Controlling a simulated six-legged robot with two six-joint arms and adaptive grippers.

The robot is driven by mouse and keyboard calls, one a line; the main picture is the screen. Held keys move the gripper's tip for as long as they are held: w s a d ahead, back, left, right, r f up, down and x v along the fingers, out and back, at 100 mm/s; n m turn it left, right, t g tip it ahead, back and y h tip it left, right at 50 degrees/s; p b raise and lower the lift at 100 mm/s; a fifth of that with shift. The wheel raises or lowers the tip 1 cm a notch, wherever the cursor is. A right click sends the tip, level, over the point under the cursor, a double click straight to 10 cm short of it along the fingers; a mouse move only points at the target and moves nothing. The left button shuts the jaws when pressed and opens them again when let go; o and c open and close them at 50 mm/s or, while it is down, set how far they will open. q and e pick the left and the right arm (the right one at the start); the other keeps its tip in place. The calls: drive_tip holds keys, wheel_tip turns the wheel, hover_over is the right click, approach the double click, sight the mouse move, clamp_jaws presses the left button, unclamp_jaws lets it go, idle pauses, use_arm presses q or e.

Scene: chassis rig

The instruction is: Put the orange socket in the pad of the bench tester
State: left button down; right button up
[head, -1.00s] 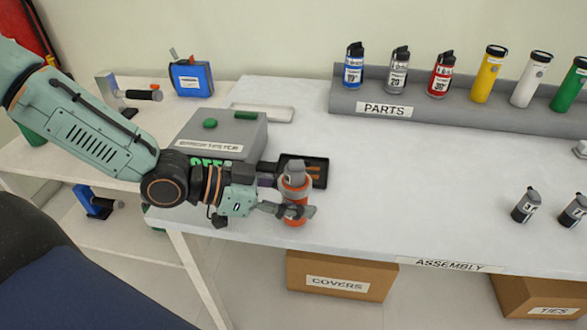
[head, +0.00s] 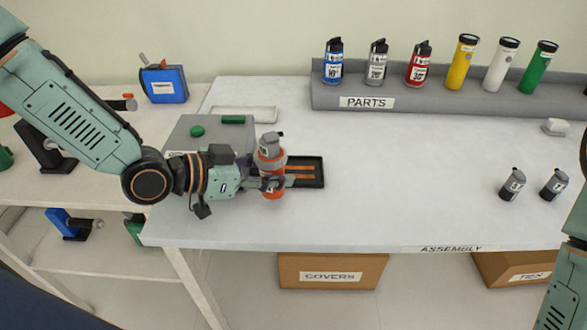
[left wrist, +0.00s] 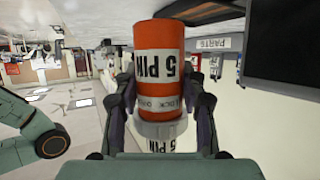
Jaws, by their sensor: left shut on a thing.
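My left gripper (head: 272,183) is shut on the orange socket (head: 270,162), an upright orange cylinder with a grey top. In the left wrist view the socket (left wrist: 160,67) sits between both fingers and shows white "5 PIN" labels. The bench tester (head: 190,133) is a grey box with green buttons at the left of the assembly table. Its black pad (head: 318,172) with orange strips lies just right of the socket. The socket and gripper hide the pad's left part; I cannot tell the socket's height above it. My right gripper is out of view.
A grey parts rack (head: 425,103) with several coloured cylinders stands at the back right. Two small dark cylinders (head: 512,184) stand at the right. A white tray (head: 262,113) lies behind the tester. The table's middle is clear.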

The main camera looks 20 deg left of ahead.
use_arm(q)
drive_tip(key=w+d+r+n+t+y+p, duration=0.25)
drive_tip(key=w+r+n+y, duration=0.35)
drive_tip(key=w, duration=0.4)
drive_tip(key=shift+m+t+h, duration=0.3)
drive_tip(key=shift+t, duration=0.05)
drive_tip(key=f, duration=0.1)
drive_tip(key=f+b, duration=0.1)
drive_tip(key=f, duration=0.1)
drive_tip(key=f+b, duration=0.1)
drive_tip(key=f, duration=0.1)
drive_tip(key=shift+w+a+f, duration=0.15)
drive_tip(key=shift+a+f, duration=0.1)
drive_tip(key=shift+a, duration=0.1)
wheel_tip(320, 180, down, 3)
drive_tip(key=shift+r+b, duration=0.1)
drive_tip(key=shift+b, duration=0.3)
drive_tip(key=shift+f, duration=0.35)
drive_tip(key=shift+f, duration=0.1)
